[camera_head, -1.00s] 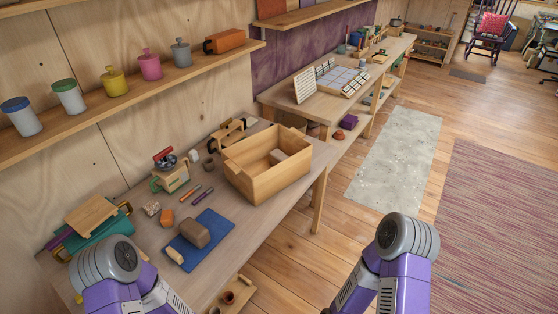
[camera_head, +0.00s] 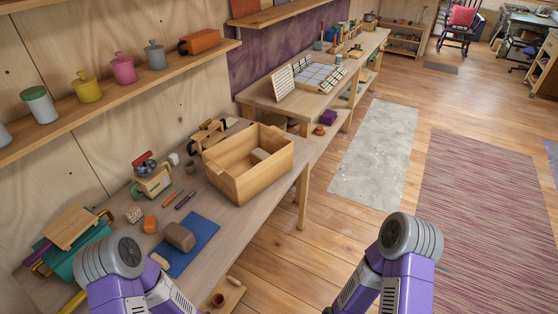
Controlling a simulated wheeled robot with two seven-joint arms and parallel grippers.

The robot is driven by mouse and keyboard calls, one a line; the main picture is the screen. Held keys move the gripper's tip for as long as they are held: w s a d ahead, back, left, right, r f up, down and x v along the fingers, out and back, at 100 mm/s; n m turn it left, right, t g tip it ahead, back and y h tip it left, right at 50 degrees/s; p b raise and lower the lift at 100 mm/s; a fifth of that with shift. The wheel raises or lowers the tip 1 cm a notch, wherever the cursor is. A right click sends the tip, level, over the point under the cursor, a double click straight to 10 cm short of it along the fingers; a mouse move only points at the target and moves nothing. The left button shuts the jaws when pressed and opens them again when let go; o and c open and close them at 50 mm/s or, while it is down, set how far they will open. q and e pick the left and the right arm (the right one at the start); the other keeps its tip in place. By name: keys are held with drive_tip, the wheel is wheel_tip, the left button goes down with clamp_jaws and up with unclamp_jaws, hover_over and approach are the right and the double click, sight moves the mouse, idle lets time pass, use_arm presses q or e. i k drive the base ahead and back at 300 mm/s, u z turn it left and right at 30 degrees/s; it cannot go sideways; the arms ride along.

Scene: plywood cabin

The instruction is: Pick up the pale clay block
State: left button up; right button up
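A pale, greyish-beige block (camera_head: 260,154) lies inside the open wooden box (camera_head: 236,187) on the workbench; the box walls hide part of it. A browner clay block (camera_head: 180,236) sits on the blue mat (camera_head: 203,236) nearer to me. A small pale roll-like piece (camera_head: 159,261) lies at the mat's near left, partly behind my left arm. Only upper parts of my two purple-and-grey arms show, at the bottom left and bottom centre-right. Neither gripper is in view.
A small orange block (camera_head: 150,224), a green-and-cream device (camera_head: 152,180) and a teal case with a wooden board (camera_head: 72,228) stand on the bench (camera_head: 225,220). A wall shelf (camera_head: 120,98) with lidded jars hangs above. Open floor (camera_head: 290,262) lies right of the bench.

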sight(257, 155)
drive_tip(key=z, duration=1.25)
drive_tip(key=i, duration=3.1)
drive_tip(key=u, duration=3.9)
